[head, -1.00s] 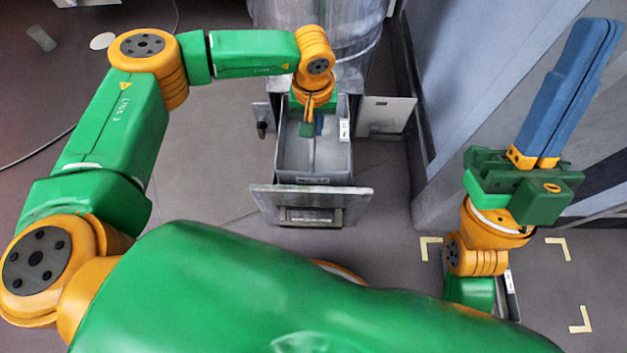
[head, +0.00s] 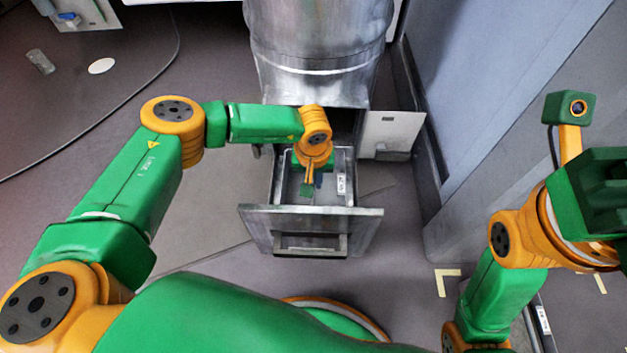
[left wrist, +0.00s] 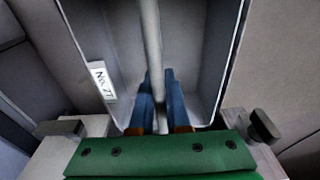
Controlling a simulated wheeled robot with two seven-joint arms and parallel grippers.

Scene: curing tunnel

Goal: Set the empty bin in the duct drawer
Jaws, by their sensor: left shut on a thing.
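The empty grey bin (left wrist: 115,30), with a white "No. 27" label and a central bar, is between the sides of the pulled-out duct drawer (head: 310,219) in the head view. I cannot tell whether it touches the drawer's floor. My left gripper (head: 308,188) points down into the bin. In the left wrist view its blue fingers (left wrist: 159,110) lie on either side of the bar (left wrist: 151,45), and it is shut on the bin. My right gripper (head: 600,190) is at the right edge of the head view, its fingers out of frame.
The metal duct (head: 318,60) stands behind the drawer. Its open hatch door (head: 390,135) sticks out to the right. A grey-blue wall panel (head: 500,80) rises at right. Yellow corner marks (head: 447,281) lie on the floor there. The floor left of the drawer is clear.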

